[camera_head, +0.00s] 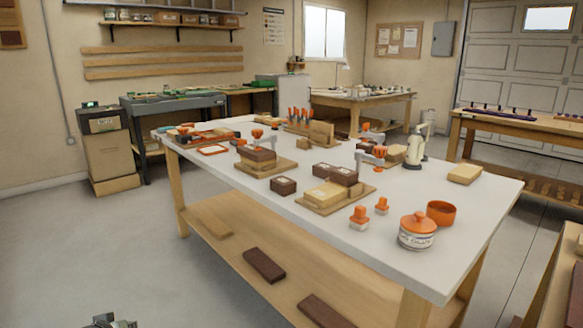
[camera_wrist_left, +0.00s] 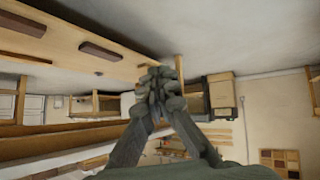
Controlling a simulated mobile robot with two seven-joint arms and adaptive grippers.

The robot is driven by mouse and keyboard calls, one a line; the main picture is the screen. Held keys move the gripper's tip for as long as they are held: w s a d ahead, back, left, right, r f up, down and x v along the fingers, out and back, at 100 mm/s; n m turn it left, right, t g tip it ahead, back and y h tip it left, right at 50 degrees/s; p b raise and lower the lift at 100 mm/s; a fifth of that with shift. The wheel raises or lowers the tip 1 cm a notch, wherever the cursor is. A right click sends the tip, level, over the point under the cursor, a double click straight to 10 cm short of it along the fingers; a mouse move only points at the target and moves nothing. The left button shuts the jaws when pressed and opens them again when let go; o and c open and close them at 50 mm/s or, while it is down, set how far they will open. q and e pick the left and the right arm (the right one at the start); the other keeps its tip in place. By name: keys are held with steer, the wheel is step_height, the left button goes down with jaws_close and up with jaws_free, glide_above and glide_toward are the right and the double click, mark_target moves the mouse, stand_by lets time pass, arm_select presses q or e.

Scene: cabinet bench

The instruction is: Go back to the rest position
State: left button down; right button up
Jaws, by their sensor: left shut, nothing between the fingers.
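My left gripper (camera_head: 110,322) shows only as a small dark part at the bottom edge of the head view, low over the floor and apart from the bench. In the left wrist view my left gripper (camera_wrist_left: 160,80) has its fingertips together with nothing between them. That view is turned, with the bench's lower shelf (camera_wrist_left: 90,35) at upper left. My right gripper is in neither view.
A white-topped bench (camera_head: 440,265) carries glue-up blocks, clamps, a labelled jar (camera_head: 417,232) and an orange cup (camera_head: 441,212). Dark boards (camera_head: 264,265) lie on its lower shelf. Open grey floor (camera_head: 90,240) lies left of the bench. Another wooden bench (camera_head: 572,265) stands at the right edge.

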arm_select(q)
steer(key=s+a+f+m+g+y, duration=0.1)
steer(key=s+a+f+m+g, duration=0.3)
steer(key=s, duration=0.6)
steer(key=s+a+f+m+y, duration=0.1)
steer(key=s+f, duration=0.6)
steer(key=s, duration=0.4)
steer(key=s+a+f+m+g+y, duration=0.1)
steer(key=s+a+f+m+g, duration=0.3)
steer(key=s, duration=0.6)
steer(key=s+d+f+n+h, duration=0.1)
steer(key=d+f, duration=0.3)
steer(key=d, duration=0.7)
steer(key=s+d+f+n+h, duration=0.2)
steer(key=s+d+f, duration=0.1)
steer(key=d, duration=0.8)
steer(key=shift+d+f+n+t, duration=0.3)
steer(key=shift+f+t, duration=0.1)
steer(key=shift+f, duration=0.15)
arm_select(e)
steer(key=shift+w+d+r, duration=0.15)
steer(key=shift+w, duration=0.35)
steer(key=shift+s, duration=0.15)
